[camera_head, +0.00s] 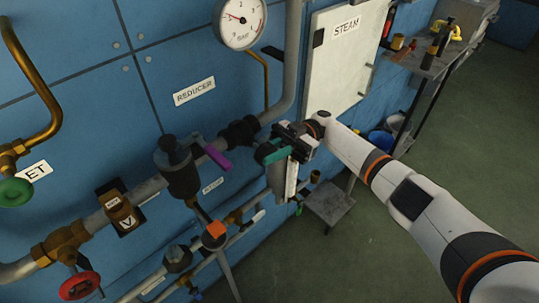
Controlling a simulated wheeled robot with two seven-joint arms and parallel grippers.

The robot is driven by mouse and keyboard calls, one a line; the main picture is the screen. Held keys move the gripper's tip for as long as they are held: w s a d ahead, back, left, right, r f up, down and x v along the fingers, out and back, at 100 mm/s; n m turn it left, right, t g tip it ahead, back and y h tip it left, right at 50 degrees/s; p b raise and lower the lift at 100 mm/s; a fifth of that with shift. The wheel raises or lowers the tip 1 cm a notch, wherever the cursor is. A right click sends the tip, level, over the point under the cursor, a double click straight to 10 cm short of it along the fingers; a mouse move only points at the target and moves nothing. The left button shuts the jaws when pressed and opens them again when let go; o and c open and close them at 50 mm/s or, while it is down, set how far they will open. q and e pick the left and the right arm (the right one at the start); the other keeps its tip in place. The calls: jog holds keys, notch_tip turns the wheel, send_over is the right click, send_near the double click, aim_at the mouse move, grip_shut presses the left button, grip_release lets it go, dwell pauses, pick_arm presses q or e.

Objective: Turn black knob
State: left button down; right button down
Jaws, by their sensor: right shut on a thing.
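My right gripper (283,146) reaches in from the right to the grey pipe on the blue wall. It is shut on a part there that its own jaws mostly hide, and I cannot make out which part. A black part (240,131) sits on the pipe just left of the gripper; I cannot tell whether it is the black knob. A teal piece (271,154) shows at the gripper's fingers. My left gripper is not in view.
A purple lever (216,156) and a dark valve body (176,166) lie left of the gripper. A gauge (240,20) hangs above. A red handwheel (79,286) and a green knob (15,192) are at left. A shelf (430,62) and open floor lie right.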

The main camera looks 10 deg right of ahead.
dwell(0.3)
jog(key=c, duration=1.3)
grip_release()
